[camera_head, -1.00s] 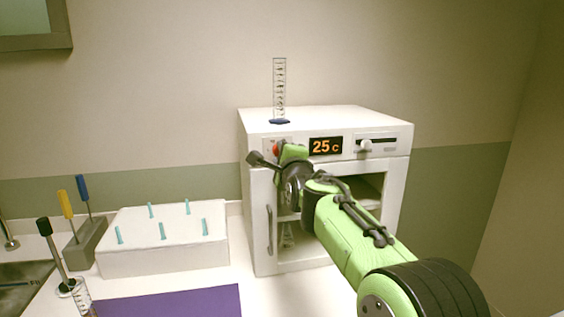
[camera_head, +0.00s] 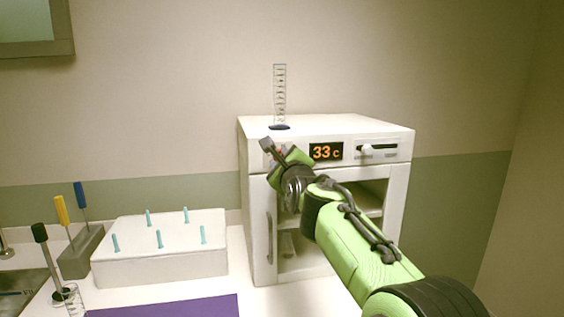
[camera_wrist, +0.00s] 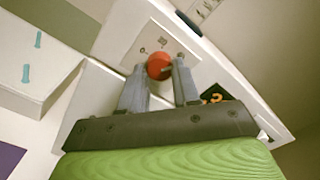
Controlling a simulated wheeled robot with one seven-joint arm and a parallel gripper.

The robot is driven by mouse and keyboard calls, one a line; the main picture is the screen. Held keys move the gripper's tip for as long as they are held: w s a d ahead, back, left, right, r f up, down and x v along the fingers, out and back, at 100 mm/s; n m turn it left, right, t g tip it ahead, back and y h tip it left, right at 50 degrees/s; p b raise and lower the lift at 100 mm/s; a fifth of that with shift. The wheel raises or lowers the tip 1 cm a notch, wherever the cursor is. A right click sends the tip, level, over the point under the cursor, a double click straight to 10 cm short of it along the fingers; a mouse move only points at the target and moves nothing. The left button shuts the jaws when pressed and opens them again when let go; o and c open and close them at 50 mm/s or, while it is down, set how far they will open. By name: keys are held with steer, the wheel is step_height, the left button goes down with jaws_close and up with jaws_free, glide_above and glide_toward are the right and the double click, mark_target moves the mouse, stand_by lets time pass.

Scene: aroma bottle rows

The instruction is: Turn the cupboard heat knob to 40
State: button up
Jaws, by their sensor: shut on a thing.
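The white cupboard (camera_head: 258,210) stands at the back of the counter. Its display (camera_head: 326,151) reads 33 c in orange digits. The red heat knob (camera_wrist: 159,66) is left of the display and shows in the wrist view between the fingertips. My gripper (camera_wrist: 160,75) is shut on the knob, with one grey finger on each side. In the head view my gripper (camera_head: 280,155) is at the cupboard's front panel and hides most of the knob. The wrist is tilted.
A graduated cylinder (camera_head: 279,97) stands on the cupboard top. A white slider (camera_head: 366,150) sits right of the display. A white rack with teal pegs (camera_head: 160,262) and a grey holder with screwdriver-like tools (camera_head: 80,252) are to the left. A purple mat (camera_head: 170,306) lies in front.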

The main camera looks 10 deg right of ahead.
steer(key=shift+f, duration=0.1)
steer(key=o, duration=1.1)
steer(key=shift+c, duration=0.2)
steer(key=shift+s, duration=0.1)
steer(key=s+b, duration=0.2)
steer(key=s, duration=1.3)
steer(key=shift+s, duration=0.25)
